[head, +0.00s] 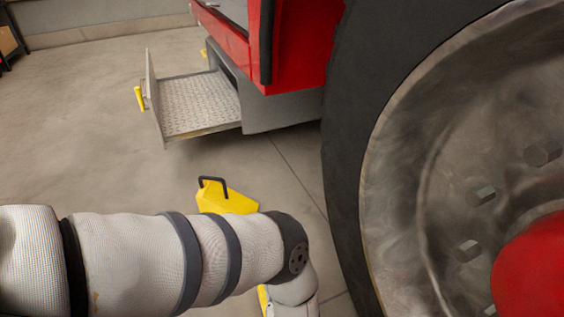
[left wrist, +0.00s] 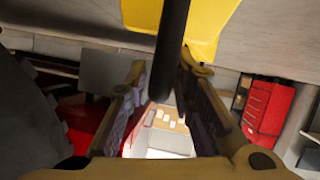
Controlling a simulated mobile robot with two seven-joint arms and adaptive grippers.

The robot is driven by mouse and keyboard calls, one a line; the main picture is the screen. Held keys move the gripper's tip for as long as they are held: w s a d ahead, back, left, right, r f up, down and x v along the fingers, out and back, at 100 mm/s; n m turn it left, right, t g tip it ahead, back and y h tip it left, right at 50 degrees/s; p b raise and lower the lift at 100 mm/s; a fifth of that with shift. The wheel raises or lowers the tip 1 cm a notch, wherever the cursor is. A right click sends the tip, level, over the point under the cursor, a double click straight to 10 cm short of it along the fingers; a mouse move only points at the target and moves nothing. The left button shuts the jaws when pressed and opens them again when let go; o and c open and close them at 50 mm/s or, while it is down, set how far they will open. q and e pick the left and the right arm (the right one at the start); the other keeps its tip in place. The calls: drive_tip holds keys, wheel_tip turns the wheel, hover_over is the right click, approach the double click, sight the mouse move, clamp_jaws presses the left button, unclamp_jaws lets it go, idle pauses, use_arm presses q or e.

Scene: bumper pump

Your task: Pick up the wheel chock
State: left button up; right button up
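A yellow wheel chock (head: 228,201) with a black bar handle (head: 212,180) lies on the floor beside the big tyre. My left arm hides part of it in the head view. Another bit of yellow (head: 262,298) shows below the arm; I cannot tell if it is the same chock. In the left wrist view, yellow chock surface (left wrist: 205,22) fills the top middle and a black handle bar (left wrist: 172,45) reaches down between the fingers of my left gripper (left wrist: 162,75). The fingers are apart, one each side of the bar. My right gripper is not in view.
The large wheel with its black tyre (head: 350,130) stands close on the right. A red vehicle body with a low metal step (head: 200,103) is ahead. A red cabinet (left wrist: 267,108) shows in the left wrist view. The floor at left is clear.

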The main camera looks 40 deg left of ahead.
use_arm(q)
drive_tip(key=shift+x, duration=1.2)
drive_tip(key=shift+d, duration=0.1)
clamp_jaws()
drive_tip(key=shift+r, duration=0.1)
